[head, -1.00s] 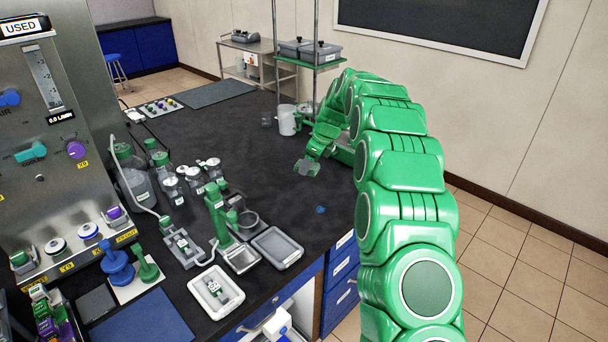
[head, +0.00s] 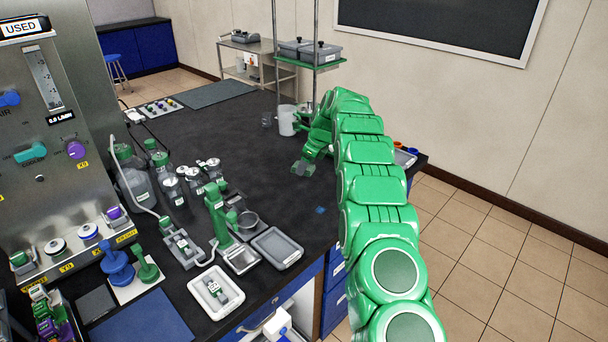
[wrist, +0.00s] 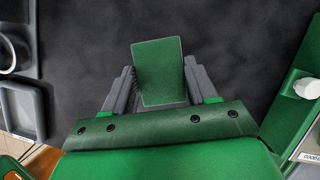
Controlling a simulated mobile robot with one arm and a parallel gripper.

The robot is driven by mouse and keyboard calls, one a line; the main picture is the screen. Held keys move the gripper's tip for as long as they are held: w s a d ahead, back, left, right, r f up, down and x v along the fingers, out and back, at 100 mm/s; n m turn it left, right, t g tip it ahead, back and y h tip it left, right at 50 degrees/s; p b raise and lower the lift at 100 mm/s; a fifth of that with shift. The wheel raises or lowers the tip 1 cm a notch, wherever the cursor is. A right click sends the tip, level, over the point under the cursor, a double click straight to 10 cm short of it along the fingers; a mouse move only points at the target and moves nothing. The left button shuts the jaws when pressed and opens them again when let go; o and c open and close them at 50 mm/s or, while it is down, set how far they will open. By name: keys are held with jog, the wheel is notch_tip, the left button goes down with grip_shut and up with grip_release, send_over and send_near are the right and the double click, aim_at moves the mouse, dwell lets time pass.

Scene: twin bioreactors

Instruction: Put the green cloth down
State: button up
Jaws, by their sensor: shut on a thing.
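The green cloth (wrist: 157,72) shows in the wrist view as a small flat rectangle between the two grey fingers of my gripper (wrist: 158,84). My gripper is shut on it, with dark bench top beyond it. In the head view my gripper (head: 303,168) hangs over the right part of the black bench (head: 265,150). There the cloth is too small to tell apart clearly from the green arm. I cannot tell whether the cloth touches the bench.
A small blue patch (head: 320,210) lies on the bench in front of my gripper. A grey tray (head: 277,248) and a white tray (head: 216,292) stand near the front edge. A white jug (head: 286,120) stands behind. The bench's middle is clear.

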aim_at(301, 181)
jog(key=shift+w+a+f, duration=0.15)
jog(key=shift+w+f, duration=0.75)
jog(key=shift+f, duration=0.25)
jog(key=shift+w+f, duration=0.15)
jog(key=shift+w, duration=0.05)
jog(key=shift+f, duration=1.55)
jog(key=shift+f, duration=0.4)
